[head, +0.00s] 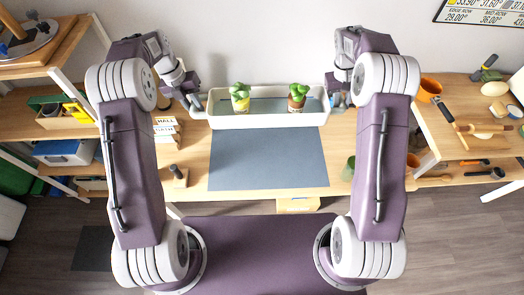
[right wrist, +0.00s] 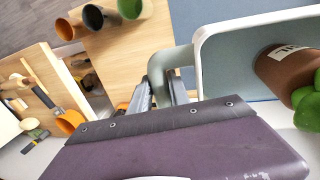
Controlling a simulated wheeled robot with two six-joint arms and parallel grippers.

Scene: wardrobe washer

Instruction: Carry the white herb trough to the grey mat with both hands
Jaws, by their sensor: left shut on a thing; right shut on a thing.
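The white herb trough (head: 268,121) stands level at the back of the table, just behind the grey mat (head: 268,160). Its front wall overlaps the mat's far edge in the head view; I cannot tell whether it touches the table. Two potted herbs, a yellow pot (head: 240,103) and a brown pot (head: 296,103), stand upright inside. My left gripper (head: 198,104) is shut on the trough's left end handle. My right gripper (head: 339,103) is shut on the right handle (right wrist: 172,62), seen closely in the right wrist view. The mat is bare.
Small boxes (head: 166,130) and a dark-topped wooden block (head: 179,176) lie left of the mat. A green cup (head: 349,168) stands to its right. An orange pot (head: 429,88) and tools fill the right-hand shelf. A wall is close behind the trough.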

